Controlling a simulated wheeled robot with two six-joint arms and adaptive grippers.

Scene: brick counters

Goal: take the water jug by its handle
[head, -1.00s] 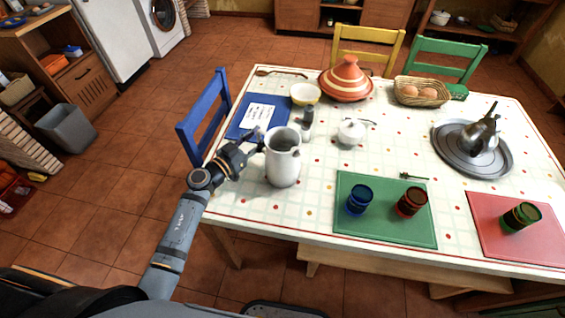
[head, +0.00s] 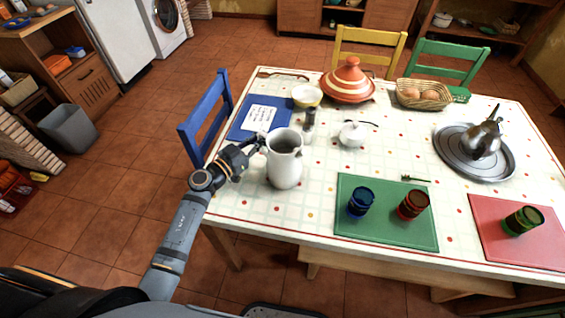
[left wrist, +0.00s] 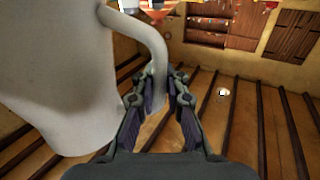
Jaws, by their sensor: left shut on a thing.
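The white water jug (head: 284,166) stands upright on the checked tablecloth near the table's left front. Its handle is on the left side, partly hidden by my gripper in the head view. My left gripper (head: 254,143) reaches in from the left to the handle. In the left wrist view, the jug (left wrist: 60,80) fills the left side and its curved handle (left wrist: 153,45) runs down between the fingers. My left gripper (left wrist: 160,90) is shut on the handle there. My right gripper is not in view.
A blue mat with a paper (head: 258,119) and a grinder (head: 309,120) are close behind the jug. A green mat (head: 386,233) with a blue cup (head: 361,202) and a red cup (head: 413,204) lies to the right. A blue chair (head: 205,120) stands at the table's left side.

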